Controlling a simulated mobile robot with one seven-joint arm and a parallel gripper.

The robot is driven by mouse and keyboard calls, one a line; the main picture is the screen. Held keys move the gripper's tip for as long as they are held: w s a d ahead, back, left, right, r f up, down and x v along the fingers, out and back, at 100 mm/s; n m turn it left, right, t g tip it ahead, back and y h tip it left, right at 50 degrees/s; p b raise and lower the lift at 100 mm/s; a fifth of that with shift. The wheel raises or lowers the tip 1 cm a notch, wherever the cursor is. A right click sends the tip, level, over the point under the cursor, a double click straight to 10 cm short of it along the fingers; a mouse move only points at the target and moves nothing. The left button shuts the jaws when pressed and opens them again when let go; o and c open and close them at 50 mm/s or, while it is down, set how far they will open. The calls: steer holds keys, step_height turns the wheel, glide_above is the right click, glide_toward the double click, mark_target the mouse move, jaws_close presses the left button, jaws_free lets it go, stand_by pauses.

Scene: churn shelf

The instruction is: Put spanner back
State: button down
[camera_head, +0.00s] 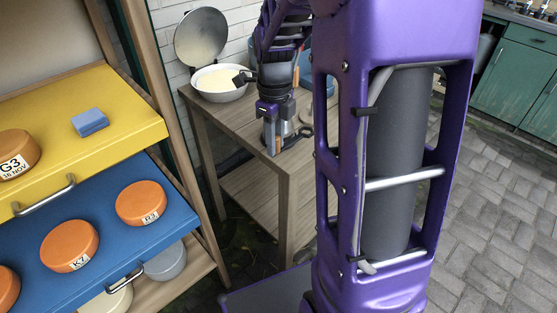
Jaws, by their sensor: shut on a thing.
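My gripper (277,143) is low over the front part of the wooden table (228,116), pointing down. It is shut on a small dark thing (302,133), which looks like the spanner. Only a dark end of it shows, to the right of the fingers; the rest is hidden by my gripper. I cannot tell whether it touches the table top.
An open round metal vessel (222,93) with pale contents stands at the table's back, its lid (201,37) tilted up. At left, a yellow drawer (120,128) and a blue drawer (165,232) hold orange labelled rounds; a blue block (89,122) lies on the yellow one. My purple body hides the table's right side.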

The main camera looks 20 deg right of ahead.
step_height(320, 180, down, 6)
steer(key=shift+r+b, duration=0.15)
steer(key=shift+b, duration=0.4)
steer(key=shift+f, duration=0.2)
steer(key=c, duration=0.7)
jaws_free()
steer(key=shift+o, duration=0.2)
step_height(320, 180, up, 12)
steer(key=shift+r+p, duration=0.25)
steer(key=shift+p, duration=1)
